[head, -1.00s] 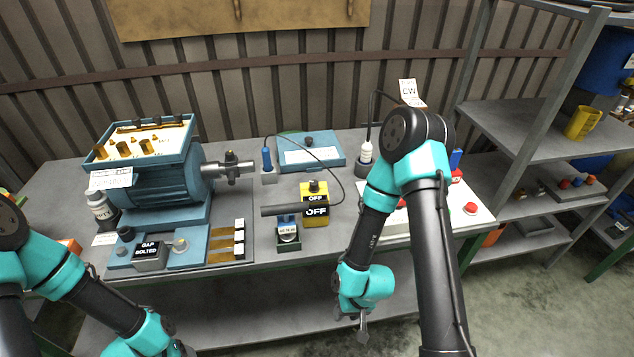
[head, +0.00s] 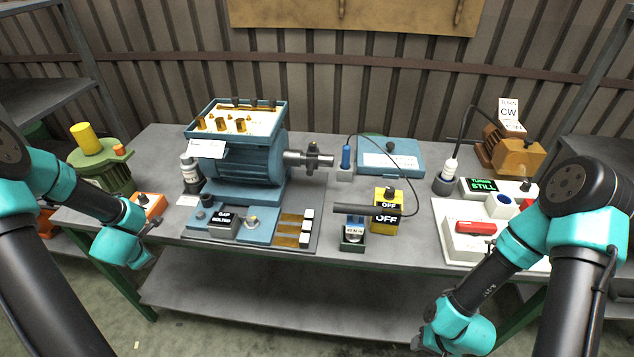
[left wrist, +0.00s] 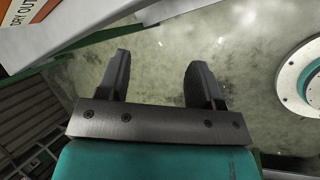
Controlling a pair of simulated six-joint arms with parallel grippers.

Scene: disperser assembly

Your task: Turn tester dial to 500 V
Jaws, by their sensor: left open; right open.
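The tester appears to be the yellow box (head: 388,221) marked OFF, standing on the bench with a black dial (head: 390,194) on top. My left gripper (head: 156,224) is at the bench's left front edge, far left of the tester, beside an orange box (head: 147,207) with a black knob. In the left wrist view the left gripper (left wrist: 158,72) is open, with nothing between its fingers. My right gripper (head: 416,343) hangs low in front of the bench, below and right of the tester; its fingers show only small.
A blue motor (head: 240,158) with an open terminal box stands left of the tester. A blue case (head: 392,160) lies behind it. A white panel (head: 450,240) with a red handle is at the right. A green machine (head: 100,172) stands at the left.

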